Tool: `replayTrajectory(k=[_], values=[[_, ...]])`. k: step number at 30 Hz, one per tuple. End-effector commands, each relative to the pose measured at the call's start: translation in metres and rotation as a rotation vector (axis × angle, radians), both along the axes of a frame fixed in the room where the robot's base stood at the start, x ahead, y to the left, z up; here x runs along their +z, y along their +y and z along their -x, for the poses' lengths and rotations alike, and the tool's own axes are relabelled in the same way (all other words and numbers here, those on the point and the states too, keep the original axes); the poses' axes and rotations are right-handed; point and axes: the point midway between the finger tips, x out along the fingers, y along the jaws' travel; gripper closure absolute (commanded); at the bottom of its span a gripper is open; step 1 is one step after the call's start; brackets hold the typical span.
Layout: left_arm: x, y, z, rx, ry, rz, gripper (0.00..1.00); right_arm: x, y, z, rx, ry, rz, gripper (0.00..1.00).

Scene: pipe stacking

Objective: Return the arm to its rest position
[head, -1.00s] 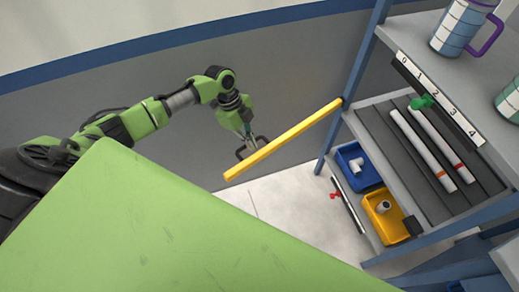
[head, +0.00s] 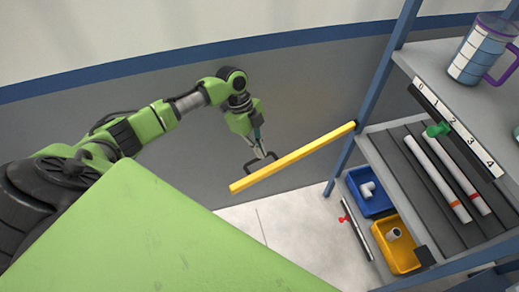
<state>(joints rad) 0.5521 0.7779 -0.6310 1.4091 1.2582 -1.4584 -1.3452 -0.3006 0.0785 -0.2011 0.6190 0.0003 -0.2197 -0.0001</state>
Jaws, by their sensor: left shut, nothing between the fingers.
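My left arm comes in from the left, green and grey, and bends down at the wrist. My left gripper (head: 262,160) is shut and empty. In the picture it lies just behind the yellow bar (head: 295,158), left of the shelf, and the bar hides part of the view near its fingertips. Two white pipes with red-orange bands, a left one (head: 436,178) and a right one (head: 460,175), lie side by side on the grooved shelf, well to the right of the gripper. My right gripper is not in view.
The yellow bar sticks out from the blue shelf post (head: 385,60). A blue bin (head: 371,205) and a yellow bin (head: 407,263), each with a fitting, sit below the pipe shelf. A mug (head: 478,50) stands on the top shelf. Open floor (head: 285,228) lies left of the bins.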

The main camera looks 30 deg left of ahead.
Motion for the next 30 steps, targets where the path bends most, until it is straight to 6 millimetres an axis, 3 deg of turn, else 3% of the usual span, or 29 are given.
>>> replayTrajectory(k=[3, 9, 17, 20, 23, 27, 30], values=[[0.024, 0.0, -0.001, -0.001, -0.004, -0.001, 1.0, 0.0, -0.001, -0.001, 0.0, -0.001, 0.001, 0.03], [0.051, 0.0, 0.0, 0.0, -0.001, -0.001, 1.0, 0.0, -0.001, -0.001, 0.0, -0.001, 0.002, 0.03], [0.058, 0.0, 0.001, 0.0, 0.002, 0.0, 1.0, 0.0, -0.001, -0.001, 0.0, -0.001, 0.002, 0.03], [0.049, -0.01, 0.008, 0.005, 0.011, -0.006, 1.0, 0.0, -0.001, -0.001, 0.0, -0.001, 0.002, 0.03], [0.027, -0.035, 0.027, 0.033, 0.028, -0.021, 1.0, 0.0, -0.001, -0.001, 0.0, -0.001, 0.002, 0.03], [-0.01, -0.086, 0.071, 0.16, 0.042, -0.042, 1.0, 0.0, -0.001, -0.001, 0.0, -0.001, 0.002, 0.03], [-0.023, -0.116, 0.102, 0.313, 0.036, -0.042, 1.0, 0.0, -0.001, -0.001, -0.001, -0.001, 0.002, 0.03]])
